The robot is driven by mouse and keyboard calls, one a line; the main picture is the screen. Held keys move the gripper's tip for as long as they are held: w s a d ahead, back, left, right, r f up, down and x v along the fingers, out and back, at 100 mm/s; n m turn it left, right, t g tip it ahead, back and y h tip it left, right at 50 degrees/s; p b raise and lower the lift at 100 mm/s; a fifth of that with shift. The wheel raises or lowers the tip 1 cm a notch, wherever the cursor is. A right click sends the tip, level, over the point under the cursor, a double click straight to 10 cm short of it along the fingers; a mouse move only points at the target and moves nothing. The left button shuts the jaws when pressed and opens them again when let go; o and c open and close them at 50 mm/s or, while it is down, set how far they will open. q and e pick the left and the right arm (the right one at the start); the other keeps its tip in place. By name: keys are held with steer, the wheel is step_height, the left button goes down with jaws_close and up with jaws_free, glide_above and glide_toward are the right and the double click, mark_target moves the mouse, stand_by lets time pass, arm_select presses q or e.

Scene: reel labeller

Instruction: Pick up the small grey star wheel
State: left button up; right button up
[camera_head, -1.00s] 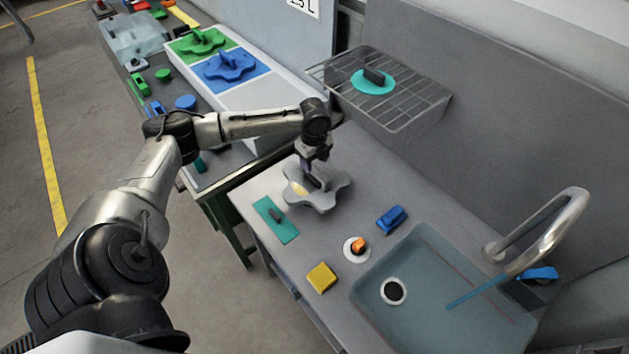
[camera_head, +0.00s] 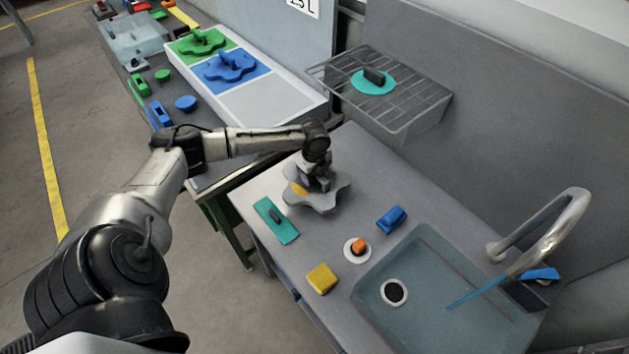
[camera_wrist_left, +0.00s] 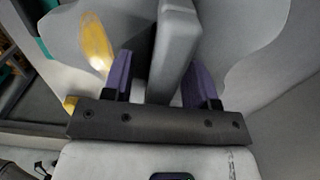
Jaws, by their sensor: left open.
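The small grey star wheel (camera_head: 326,200) lies on the grey counter next to the sink, with its lobed rim showing around my left gripper (camera_head: 308,186). In the left wrist view the star wheel (camera_wrist_left: 245,45) fills the upper part, and its upright grey handle (camera_wrist_left: 176,50) stands between the two purple fingers of my left gripper (camera_wrist_left: 162,82). The fingers are apart, one on each side of the handle, with a gap showing at least on the left side. A yellow patch (camera_wrist_left: 97,42) shows on the wheel's left part. My right gripper is not in view.
A teal plate with a handle (camera_head: 276,220) lies left of the wheel. A yellow sponge (camera_head: 322,279), an orange-topped white disc (camera_head: 357,251) and a blue block (camera_head: 391,219) lie towards the sink (camera_head: 440,290). A wire rack (camera_head: 420,95) hangs behind.

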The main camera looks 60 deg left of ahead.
arm_select(q)
steer(key=shift+f+p, duration=0.25)
steer(key=shift+p, duration=0.1)
stand_by(0.6)
jaws_close()
stand_by(0.4)
